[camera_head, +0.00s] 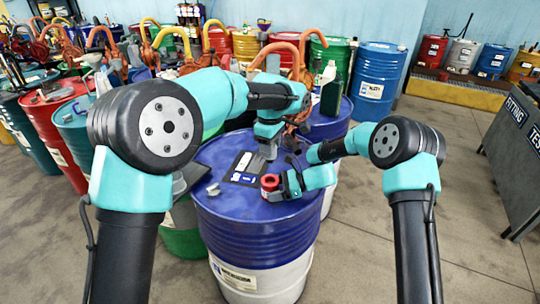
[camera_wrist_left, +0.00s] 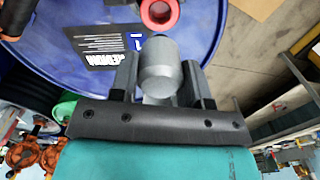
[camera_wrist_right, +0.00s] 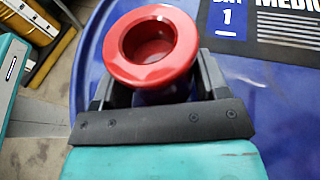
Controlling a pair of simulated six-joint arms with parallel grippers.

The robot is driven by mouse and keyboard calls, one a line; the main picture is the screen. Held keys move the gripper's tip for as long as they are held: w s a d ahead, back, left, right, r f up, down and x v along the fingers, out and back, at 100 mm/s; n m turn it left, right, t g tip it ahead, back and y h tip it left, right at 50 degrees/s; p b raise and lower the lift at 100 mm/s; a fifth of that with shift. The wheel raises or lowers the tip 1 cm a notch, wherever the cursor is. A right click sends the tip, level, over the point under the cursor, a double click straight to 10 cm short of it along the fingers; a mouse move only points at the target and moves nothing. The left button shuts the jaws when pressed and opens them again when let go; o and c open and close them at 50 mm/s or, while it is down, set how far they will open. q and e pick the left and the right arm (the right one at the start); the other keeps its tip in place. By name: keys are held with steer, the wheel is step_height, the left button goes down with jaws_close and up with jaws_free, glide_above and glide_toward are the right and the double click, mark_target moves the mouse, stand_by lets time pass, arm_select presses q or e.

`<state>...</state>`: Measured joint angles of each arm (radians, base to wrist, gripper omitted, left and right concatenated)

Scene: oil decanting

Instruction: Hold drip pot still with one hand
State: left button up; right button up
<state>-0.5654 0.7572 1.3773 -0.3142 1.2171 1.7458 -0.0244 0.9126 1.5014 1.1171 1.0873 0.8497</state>
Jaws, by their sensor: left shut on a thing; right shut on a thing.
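The red drip pot (camera_head: 270,182), round with a wide rim and an open top, stands upright on the blue drum lid (camera_head: 225,205). My right gripper (camera_head: 280,186) is shut on it from the side, low over the lid. In the right wrist view the pot (camera_wrist_right: 152,45) sits between the fingers, its hollow facing the camera. My left gripper (camera_head: 268,140) is shut on a grey cylinder (camera_wrist_left: 158,68), held pointing down just above and behind the pot. In the left wrist view the pot's red rim (camera_wrist_left: 160,12) is beyond the cylinder. Its lower end is partly hidden.
A black, white and blue label card (camera_head: 245,166) lies on the lid, left of the pot. A small grey fitting (camera_head: 213,189) is near the lid's left edge. A dark green bottle (camera_head: 331,92) stands on a drum behind. Hand pumps crowd the back left.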

arm_select(q)
steer(key=shift+r, duration=0.1)
stand_by(0.3)
arm_select(e)
steer(key=o, duration=0.8)
steer(key=shift+d, duration=0.15)
steer(key=v, duration=1.1)
steer(key=shift+d+r, duration=0.2)
steer(key=shift+d, duration=0.15)
